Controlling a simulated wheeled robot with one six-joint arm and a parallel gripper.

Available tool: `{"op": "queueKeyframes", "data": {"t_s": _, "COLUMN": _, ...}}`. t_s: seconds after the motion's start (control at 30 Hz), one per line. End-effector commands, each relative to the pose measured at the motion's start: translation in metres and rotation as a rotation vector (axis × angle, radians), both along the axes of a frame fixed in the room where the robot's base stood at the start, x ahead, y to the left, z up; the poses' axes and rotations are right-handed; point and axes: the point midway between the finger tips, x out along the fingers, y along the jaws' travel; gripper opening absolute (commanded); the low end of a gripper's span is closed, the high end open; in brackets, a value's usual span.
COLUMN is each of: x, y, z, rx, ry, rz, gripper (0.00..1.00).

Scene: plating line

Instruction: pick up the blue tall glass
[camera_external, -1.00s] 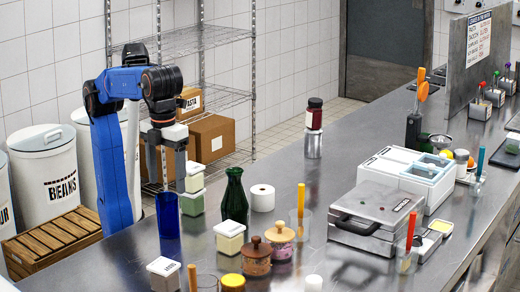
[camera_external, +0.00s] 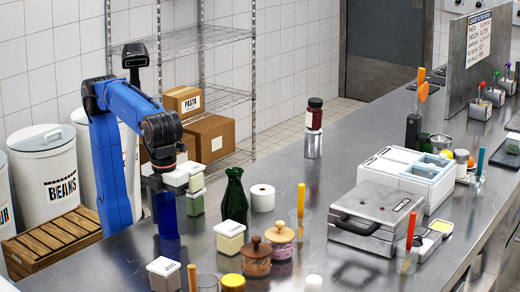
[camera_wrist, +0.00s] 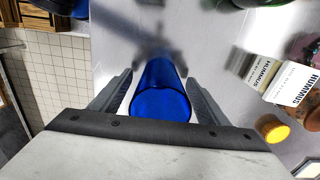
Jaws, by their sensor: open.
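The blue tall glass (camera_external: 168,222) stands upright near the left edge of the steel counter. My gripper (camera_external: 168,190) is at the upper part of the glass in the external view, pointing down. In the wrist view the glass (camera_wrist: 160,95) lies between the two open fingers of my gripper (camera_wrist: 158,92), with a gap visible on each side. The fingers' exact height along the glass is hard to tell.
Stacked tubs (camera_external: 194,203) stand close behind the glass, and a green bottle (camera_external: 235,200) is to its right. Labelled tubs (camera_external: 230,237), lidded jars (camera_external: 257,259) and a yellow-lidded jar (camera_wrist: 273,129) stand nearby. The counter's left edge is close.

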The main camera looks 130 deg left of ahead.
Motion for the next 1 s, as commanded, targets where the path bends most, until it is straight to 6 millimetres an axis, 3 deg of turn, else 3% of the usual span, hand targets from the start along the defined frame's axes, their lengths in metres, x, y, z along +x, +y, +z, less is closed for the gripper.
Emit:
{"op": "queueKeyframes", "data": {"t_s": 0.3, "x": 0.000, "y": 0.000, "z": -0.005, "rx": 0.000, "ry": -0.002, "rz": 0.001, "gripper": 0.69}}
{"op": "queueKeyframes", "data": {"t_s": 0.5, "x": 0.000, "y": 0.000, "z": -0.005, "rx": 0.000, "ry": -0.001, "rz": 0.001, "gripper": 0.21}}
{"op": "queueKeyframes", "data": {"t_s": 0.53, "x": 0.000, "y": 0.000, "z": -0.005, "rx": 0.000, "ry": -0.001, "rz": 0.001, "gripper": 0.19}}
{"op": "queueKeyframes", "data": {"t_s": 0.83, "x": 0.000, "y": 0.000, "z": -0.001, "rx": -0.001, "ry": -0.002, "rz": 0.001, "gripper": 0.19}}
{"op": "queueKeyframes", "data": {"t_s": 1.0, "x": 0.001, "y": 0.000, "z": 0.021, "rx": -0.001, "ry": -0.003, "rz": 0.001, "gripper": 0.19}}
